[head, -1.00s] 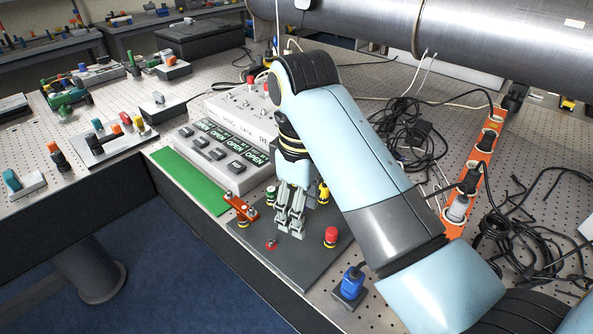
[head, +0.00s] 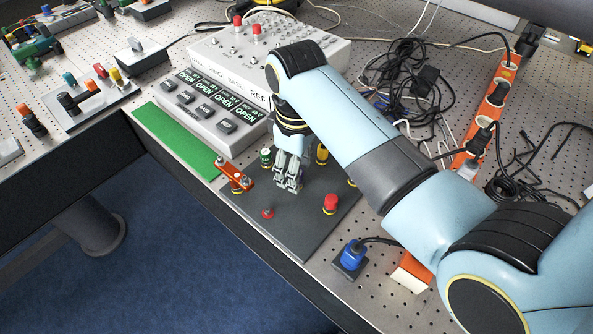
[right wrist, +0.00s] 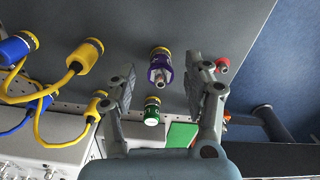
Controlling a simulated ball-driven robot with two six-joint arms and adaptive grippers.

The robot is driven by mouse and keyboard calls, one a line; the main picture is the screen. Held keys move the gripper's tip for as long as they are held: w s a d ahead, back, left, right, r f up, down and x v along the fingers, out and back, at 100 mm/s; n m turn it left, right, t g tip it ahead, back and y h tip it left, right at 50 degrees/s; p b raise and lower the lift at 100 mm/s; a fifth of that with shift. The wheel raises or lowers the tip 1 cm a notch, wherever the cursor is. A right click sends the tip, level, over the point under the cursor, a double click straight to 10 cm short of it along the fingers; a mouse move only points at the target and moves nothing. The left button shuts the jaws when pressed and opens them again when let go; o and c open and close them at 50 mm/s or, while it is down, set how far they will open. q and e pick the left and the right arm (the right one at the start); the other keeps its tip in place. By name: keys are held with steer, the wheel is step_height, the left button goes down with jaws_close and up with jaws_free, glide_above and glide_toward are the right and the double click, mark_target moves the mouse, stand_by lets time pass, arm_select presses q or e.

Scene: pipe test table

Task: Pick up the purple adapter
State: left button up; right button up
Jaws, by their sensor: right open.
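The purple adapter (right wrist: 160,64) stands on the dark grey plate (head: 306,225). It has a yellow ring and a metal tip, and shows in the right wrist view between my open right fingers (right wrist: 161,76). A gap shows on either side of it, and I see no contact. In the head view my right gripper (head: 288,184) points down over the plate and the adapter is hidden there. My left gripper is not in view.
A green adapter (right wrist: 152,112) stands close to the purple one. Yellow-cabled plugs (right wrist: 86,56), a red knob (head: 331,203), a small red button (head: 267,212) and an orange lever (head: 233,174) surround the gripper. A labelled switch box (head: 215,112) stands behind.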

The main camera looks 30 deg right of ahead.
steer(key=shift+f, duration=0.8)
steer(key=shift+c, duration=0.5)
steer(key=c, duration=0.5)
jaws_close()
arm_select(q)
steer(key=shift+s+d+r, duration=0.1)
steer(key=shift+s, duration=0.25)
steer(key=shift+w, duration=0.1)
arm_select(e)
steer(key=shift+s, duration=0.1)
